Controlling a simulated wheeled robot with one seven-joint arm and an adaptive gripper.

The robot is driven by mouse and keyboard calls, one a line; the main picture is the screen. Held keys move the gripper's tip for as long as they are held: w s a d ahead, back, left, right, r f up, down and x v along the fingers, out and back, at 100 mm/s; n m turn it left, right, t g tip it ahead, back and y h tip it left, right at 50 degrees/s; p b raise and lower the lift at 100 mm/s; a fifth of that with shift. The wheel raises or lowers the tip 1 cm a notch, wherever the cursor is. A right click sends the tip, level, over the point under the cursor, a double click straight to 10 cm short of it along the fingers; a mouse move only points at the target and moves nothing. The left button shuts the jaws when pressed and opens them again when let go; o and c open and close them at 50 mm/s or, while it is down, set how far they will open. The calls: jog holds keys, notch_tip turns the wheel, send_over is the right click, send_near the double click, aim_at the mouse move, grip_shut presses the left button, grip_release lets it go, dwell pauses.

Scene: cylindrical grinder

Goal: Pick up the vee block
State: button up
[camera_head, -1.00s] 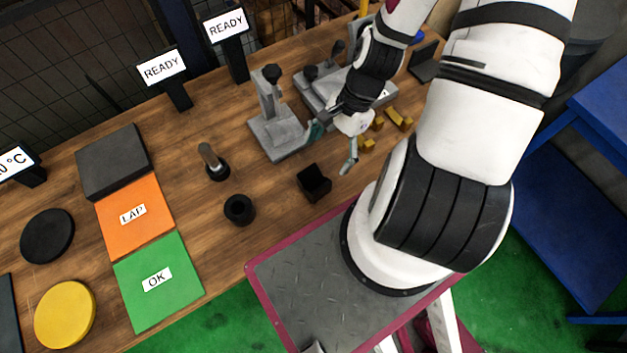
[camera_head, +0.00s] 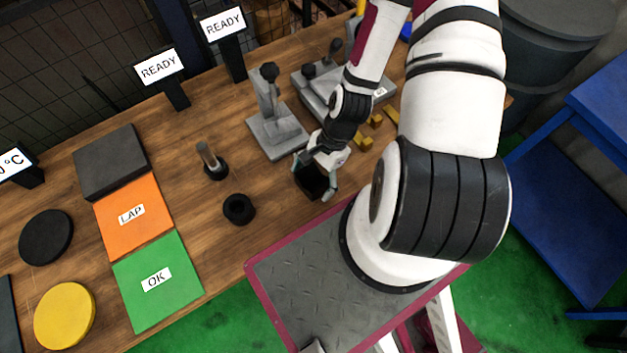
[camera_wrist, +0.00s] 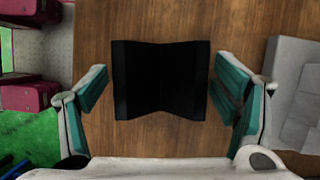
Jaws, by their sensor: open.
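The vee block is a small black block (camera_head: 312,183) with a V-shaped top, on the wooden table near its front edge. In the wrist view the vee block (camera_wrist: 160,80) lies between the two fingers, with its V groove running away from me. My gripper (camera_head: 315,178) is open over the block, one finger to each side. In the head view the wrist partly hides the block.
A grey stand (camera_head: 275,130) is behind the block. A grey machine fixture (camera_head: 325,85) and brass pieces (camera_head: 372,130) are behind and right. A black ring (camera_head: 239,209) and an upright pin in a black base (camera_head: 212,163) stand to the left. Bare wood surrounds the block.

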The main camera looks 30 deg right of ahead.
jog(key=shift+a+f, duration=0.1)
jog(key=shift+f, duration=0.35)
grip_shut()
jog(key=shift+r, duration=0.15)
